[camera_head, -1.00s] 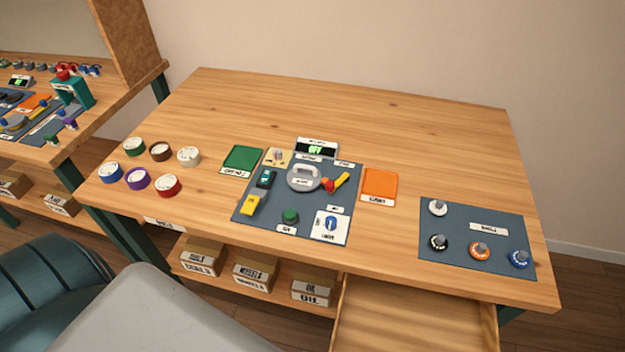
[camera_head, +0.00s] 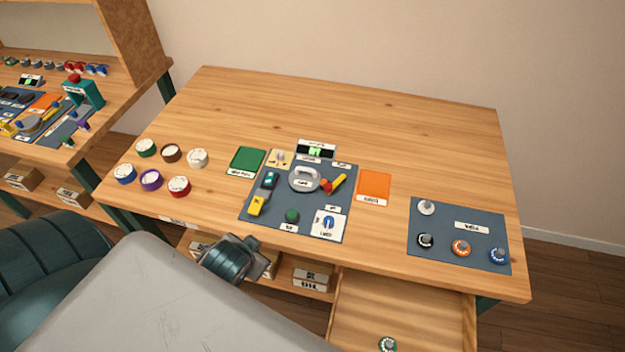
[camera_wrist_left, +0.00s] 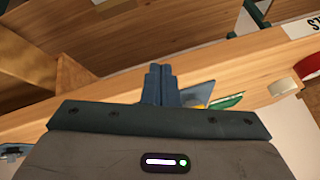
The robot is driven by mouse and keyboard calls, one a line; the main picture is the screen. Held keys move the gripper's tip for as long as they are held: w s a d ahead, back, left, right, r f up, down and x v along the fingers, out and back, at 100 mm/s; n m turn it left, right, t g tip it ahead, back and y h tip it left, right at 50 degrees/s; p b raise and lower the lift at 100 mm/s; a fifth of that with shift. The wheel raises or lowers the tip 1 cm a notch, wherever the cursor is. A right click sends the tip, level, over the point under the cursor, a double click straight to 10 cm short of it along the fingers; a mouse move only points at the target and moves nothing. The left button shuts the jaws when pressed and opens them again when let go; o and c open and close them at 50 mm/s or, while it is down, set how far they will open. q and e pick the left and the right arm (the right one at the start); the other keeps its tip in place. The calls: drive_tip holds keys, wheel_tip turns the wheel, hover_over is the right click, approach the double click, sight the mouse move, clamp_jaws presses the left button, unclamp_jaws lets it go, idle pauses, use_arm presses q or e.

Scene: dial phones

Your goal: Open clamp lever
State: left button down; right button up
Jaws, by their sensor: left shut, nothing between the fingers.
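A yellow lever with a red end (camera_head: 335,184) lies on the dark mat (camera_head: 268,228) in the middle of the bench. It seems to be the clamp lever, beside a round grey device with a light handle (camera_head: 303,179); small labels are unreadable. My left gripper shows in the left wrist view (camera_wrist_left: 159,82), its dark fingers shut and empty, near the wooden bench edge and apart from the lever. In the head view, a teal part of my arm stands at the bench's front edge, well short of the lever; fingers cannot be made out. My right gripper is out of view.
The mat also holds a green knob (camera_head: 292,216) and a yellow tool (camera_head: 257,205). Green (camera_head: 248,159) and orange (camera_head: 375,184) pads flank it. Several coloured dials lie left; a second mat (camera_head: 425,262) with knobs lies right. An open drawer (camera_head: 410,310) juts forward. The bench's back is clear.

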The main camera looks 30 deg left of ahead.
use_arm(q)
drive_tip(key=w+a+r+m+t, duration=0.1)
drive_tip(key=w+a+r+t, duration=0.1)
drive_tip(key=w+r, duration=0.1)
drive_tip(key=w+a+r+m+t+y, duration=0.1)
drive_tip(key=w+a+r+t, duration=0.1)
drive_tip(key=w+r, duration=0.1)
drive_tip(key=w+a+r+m+t+y, duration=0.1)
drive_tip(key=w+a+r+t, duration=0.1)
drive_tip(key=w+r, duration=0.1)
drive_tip(key=shift+w+t, duration=0.3)
drive_tip(key=shift+w, duration=0.05)
drive_tip(key=w+r+m+t+h, duration=0.5)
drive_tip(key=w+m, duration=0.1)
drive_tip(key=m, duration=0.2)
drive_tip(key=f+m+g+h, duration=0.2)
drive_tip(key=m+g+h, duration=0.1)
drive_tip(key=m, duration=0.2)
drive_tip(key=s+f+m+g+h, duration=0.1)
drive_tip(key=m+g+h, duration=0.2)
drive_tip(key=m, duration=0.2)
drive_tip(key=s+f+m+g+h, duration=0.1)
drive_tip(key=f+m+g+h, duration=0.1)
drive_tip(key=m, duration=0.3)
drive_tip(key=shift+d+f+m+g+h, duration=0.15)
drive_tip(key=shift+f+m+g+h, duration=0.2)
drive_tip(key=shift+g, duration=0.55)
drive_tip(key=shift+d, duration=0.1)
